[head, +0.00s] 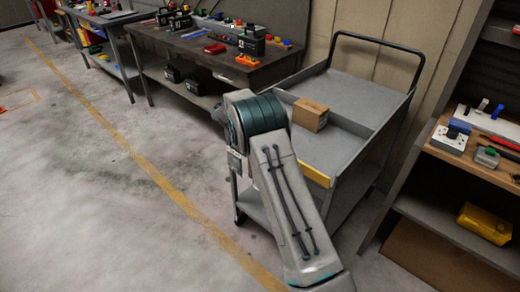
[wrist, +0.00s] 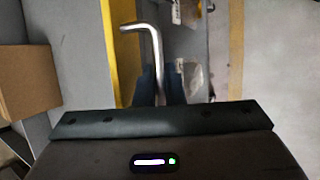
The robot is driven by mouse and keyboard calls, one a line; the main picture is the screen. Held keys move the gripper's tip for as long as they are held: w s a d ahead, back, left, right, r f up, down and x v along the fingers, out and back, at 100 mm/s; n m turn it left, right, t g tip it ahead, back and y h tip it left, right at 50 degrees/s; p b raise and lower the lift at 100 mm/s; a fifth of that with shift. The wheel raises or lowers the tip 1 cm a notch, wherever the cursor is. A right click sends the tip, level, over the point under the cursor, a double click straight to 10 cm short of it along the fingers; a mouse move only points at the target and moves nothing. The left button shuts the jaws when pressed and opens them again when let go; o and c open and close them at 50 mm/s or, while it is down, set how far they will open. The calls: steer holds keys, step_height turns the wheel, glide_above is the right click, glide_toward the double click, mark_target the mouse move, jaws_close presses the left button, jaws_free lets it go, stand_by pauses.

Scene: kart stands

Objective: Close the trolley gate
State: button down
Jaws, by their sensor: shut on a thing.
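The grey trolley (head: 350,95) stands in the middle right, with a black push handle at its back. The trolley gate (head: 313,173) shows as a yellow-edged strip at the near end of the top deck, and my arm hides part of it. In the wrist view the yellow gate edge (wrist: 126,60) runs upright, left of centre. A bent metal handle (wrist: 154,42) sticks out beside it. My gripper (wrist: 160,82) is shut on this handle, with a dark finger on either side. In the head view my arm hides the gripper.
A cardboard box (head: 309,114) sits on the trolley deck and shows left in the wrist view (wrist: 28,78). A workbench (head: 190,50) with tools stands behind left. A shelf unit (head: 440,155) stands close on the right. The floor on the left is clear, with a yellow line (head: 150,170).

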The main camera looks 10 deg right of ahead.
steer(key=shift+w+d+r+n+g+y+p, duration=0.15)
steer(key=shift+d+r+g+y+p, duration=0.2)
steer(key=shift+y+p, duration=0.3)
steer(key=shift+w+d+r+n+g+y+p, duration=0.1)
steer(key=shift+r+n+g+y+p, duration=0.1)
steer(key=shift+g+y+p, duration=0.4)
steer(key=c, duration=1.8)
jaws_free()
steer(key=v, duration=1.3)
steer(key=shift+r, duration=0.4)
steer(key=shift+a, duration=0.1)
